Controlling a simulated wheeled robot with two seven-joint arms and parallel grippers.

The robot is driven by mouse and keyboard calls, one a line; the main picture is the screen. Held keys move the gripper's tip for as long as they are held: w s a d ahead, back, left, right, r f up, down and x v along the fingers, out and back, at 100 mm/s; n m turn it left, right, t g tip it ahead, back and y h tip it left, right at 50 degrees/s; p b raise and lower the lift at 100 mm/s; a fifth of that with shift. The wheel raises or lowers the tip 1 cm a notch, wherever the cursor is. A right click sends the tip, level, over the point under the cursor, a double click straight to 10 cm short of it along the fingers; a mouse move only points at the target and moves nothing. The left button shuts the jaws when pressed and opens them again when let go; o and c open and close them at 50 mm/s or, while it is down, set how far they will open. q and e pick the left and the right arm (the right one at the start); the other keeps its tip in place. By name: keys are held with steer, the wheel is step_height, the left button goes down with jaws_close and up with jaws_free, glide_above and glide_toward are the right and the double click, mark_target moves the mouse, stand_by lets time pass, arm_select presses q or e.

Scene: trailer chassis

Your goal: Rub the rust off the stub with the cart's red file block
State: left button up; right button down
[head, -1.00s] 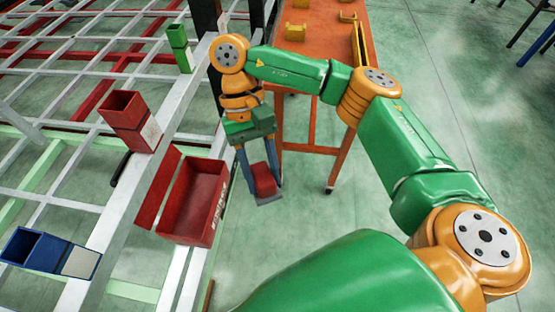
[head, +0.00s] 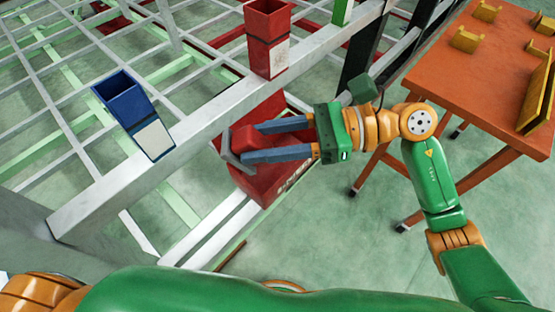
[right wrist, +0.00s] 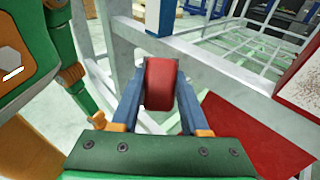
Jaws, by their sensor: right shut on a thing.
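My right gripper (head: 240,143) is shut on the red file block (head: 255,136), with a grey piece at the fingertips. The fingers lie about level, pointing left in the head view. The block also shows between the fingers in the right wrist view (right wrist: 160,84). Three stubs stand along the pale chassis beam: blue (head: 122,98), red (head: 268,28) and green (head: 341,11). The blue and red ones have pale patches. In the right wrist view, the red stub (right wrist: 284,45) has a pale patch with brown specks. The block appears apart from the stubs. My left gripper is not in view.
An open red box (head: 265,188) hangs at the beam below my right gripper and is partly hidden. The orange cart (head: 465,90) stands at right with several yellow holders. Open floor lies between cart and chassis. The chassis lattice fills the left.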

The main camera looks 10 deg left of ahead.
steer(key=w+d+r+m+t+y+b, duration=0.1)
steer(key=w+d+r+m+t+b, duration=0.15)
steer(key=d+m+t, duration=0.4)
steer(key=w+d+r+m+t+y+b, duration=0.1)
steer(key=w+d+r+m+t+b, duration=0.2)
steer(key=t, duration=0.6)
steer(key=shift+w+a+f, duration=0.25)
steer(key=shift+w+a, duration=0.3)
steer(key=shift+a, duration=0.15)
steer(key=shift+w+a+f, duration=0.25)
steer(key=shift+w+a, duration=0.3)
steer(key=shift+a, duration=0.15)
steer(key=shift+w+a+f, duration=0.25)
steer(key=shift+w+a, duration=0.3)
steer(key=shift+a, duration=0.15)
steer(key=shift+w+a, duration=0.5)
steer(key=shift+a, duration=0.15)
